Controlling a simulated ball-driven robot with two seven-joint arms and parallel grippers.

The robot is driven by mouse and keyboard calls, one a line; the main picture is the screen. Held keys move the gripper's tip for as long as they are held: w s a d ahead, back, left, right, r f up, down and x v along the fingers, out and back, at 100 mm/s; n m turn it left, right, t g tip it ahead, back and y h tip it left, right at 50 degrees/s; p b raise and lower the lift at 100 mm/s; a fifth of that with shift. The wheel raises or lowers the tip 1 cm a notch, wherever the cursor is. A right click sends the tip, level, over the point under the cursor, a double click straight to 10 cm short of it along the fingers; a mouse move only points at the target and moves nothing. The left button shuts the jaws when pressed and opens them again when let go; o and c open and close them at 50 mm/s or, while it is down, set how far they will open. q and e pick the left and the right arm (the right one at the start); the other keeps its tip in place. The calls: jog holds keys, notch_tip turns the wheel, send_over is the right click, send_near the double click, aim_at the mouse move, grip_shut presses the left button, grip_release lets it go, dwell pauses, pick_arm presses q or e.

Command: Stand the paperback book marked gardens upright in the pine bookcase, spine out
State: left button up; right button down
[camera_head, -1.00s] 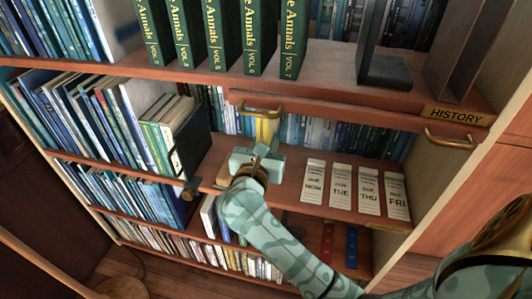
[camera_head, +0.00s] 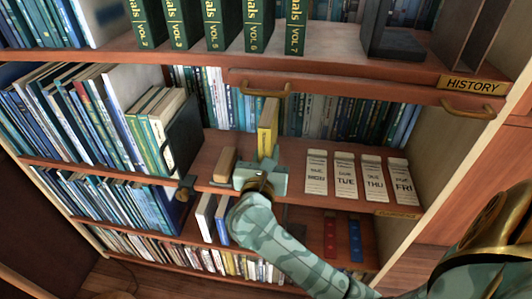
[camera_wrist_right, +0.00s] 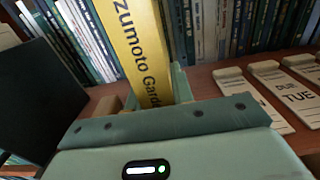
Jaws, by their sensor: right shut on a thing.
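The yellow paperback (camera_head: 267,124) stands roughly upright on the pine bookcase's middle shelf (camera_head: 215,142), its spine facing out. In the right wrist view its spine (camera_wrist_right: 142,45) reads "zumoto Garde", the rest cut off or hidden by my gripper. My right gripper (camera_head: 268,160) is shut on the lower part of the book; a finger (camera_wrist_right: 180,84) shows beside it in the wrist view. Whether the book's bottom touches the shelf is hidden. My left gripper is in neither view.
A brown block (camera_head: 225,164) stands just left of my gripper. A dark bookend (camera_head: 183,132) holds books further left. A drawer with brass handles (camera_head: 264,90) hangs above; a row of books (camera_head: 340,122) backs the shelf.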

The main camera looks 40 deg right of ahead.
jog(key=c, duration=1.2)
grip_release()
jog(key=shift+r, duration=0.15)
pick_arm(q)
jog(key=p, duration=0.1)
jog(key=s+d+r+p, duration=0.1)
jog(key=p, duration=0.1)
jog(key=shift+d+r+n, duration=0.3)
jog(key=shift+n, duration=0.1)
pick_arm(e)
jog(key=v, duration=1.2)
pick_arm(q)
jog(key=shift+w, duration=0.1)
